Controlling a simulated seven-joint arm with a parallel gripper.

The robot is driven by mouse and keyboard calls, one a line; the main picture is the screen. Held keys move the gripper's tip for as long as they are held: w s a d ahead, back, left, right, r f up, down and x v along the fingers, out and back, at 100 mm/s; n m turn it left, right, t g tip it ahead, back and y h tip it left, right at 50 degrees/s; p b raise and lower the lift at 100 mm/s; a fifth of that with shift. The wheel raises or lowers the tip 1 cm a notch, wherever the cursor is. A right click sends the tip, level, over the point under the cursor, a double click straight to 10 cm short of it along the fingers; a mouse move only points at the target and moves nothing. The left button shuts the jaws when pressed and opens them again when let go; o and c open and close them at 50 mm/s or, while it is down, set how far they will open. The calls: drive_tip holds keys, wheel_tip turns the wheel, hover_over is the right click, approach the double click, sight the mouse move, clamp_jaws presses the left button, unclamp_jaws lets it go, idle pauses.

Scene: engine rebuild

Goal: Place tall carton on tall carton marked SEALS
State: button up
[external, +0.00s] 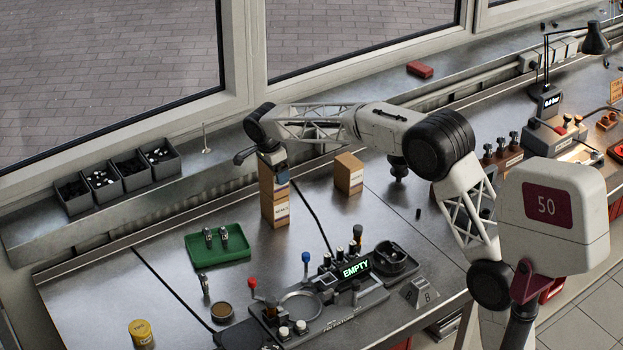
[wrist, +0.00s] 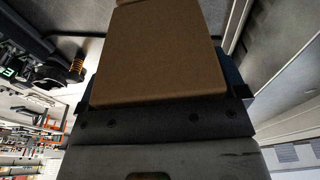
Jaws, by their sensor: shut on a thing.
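A tall brown carton (external: 266,180) is held in my gripper (external: 275,170) at the back left of the bench. It fills the upper middle of the wrist view (wrist: 158,55), where one plain brown face shows close up against the dark jaw. Directly under it in the external view is another tall brown carton (external: 275,211) with a white label; the print is too small to read. The two look lined up and upright. I cannot tell whether they touch or a small gap is between them.
Another brown carton (external: 348,174) with a pale label stands to the right. A green tray (external: 218,259) with small metal parts lies in front left. A fixture with an "EMPTY" display (external: 356,269) stands in front. Dark bins (external: 105,184) line the back shelf.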

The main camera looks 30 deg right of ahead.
drive_tip(key=shift+f, duration=0.15)
drive_tip(key=o, duration=0.8)
drive_tip(key=r, duration=0.3)
drive_tip(key=a+r, duration=0.1)
drive_tip(key=r, duration=0.7)
drive_tip(key=shift+a+r, duration=0.15)
drive_tip(key=shift+a, duration=0.2)
drive_tip(key=shift+r, duration=0.4)
